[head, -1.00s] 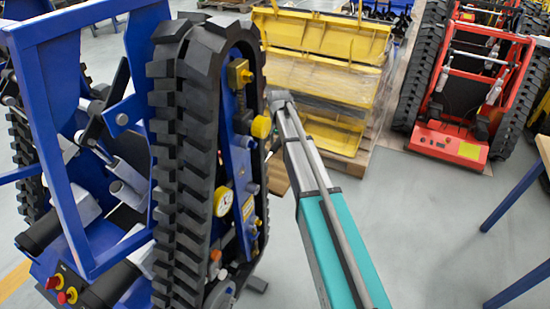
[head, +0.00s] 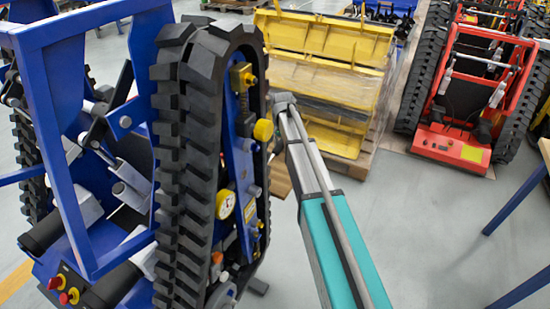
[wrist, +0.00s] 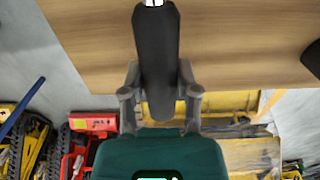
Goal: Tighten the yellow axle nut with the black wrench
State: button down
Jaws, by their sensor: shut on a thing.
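The black wrench (wrist: 155,50) shows in the wrist view as a thick black handle with a bright metal end at the top edge. My gripper (wrist: 160,95) is shut on this handle, one finger on each side. In the head view the gripper and wrench are out of sight; only my teal and grey arm shows. The blue tracked carrier (head: 68,150) stands at the left. Several yellow parts sit on its side inside the black track, among them a round yellow piece (head: 264,130) and a smaller one (head: 249,80). I cannot tell which is the axle nut.
A wooden tabletop (wrist: 240,40) fills the upper wrist view, with a dark object (wrist: 312,58) at its right edge. In the head view, yellow metal parts (head: 325,45) are stacked on a pallet behind the carrier. A red tracked carrier (head: 450,145) stands back right. Floor is clear between.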

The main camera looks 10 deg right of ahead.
jog(key=shift+r+p, duration=3.2)
jog(key=shift+r, duration=0.2)
jog(key=shift+d, duration=0.1)
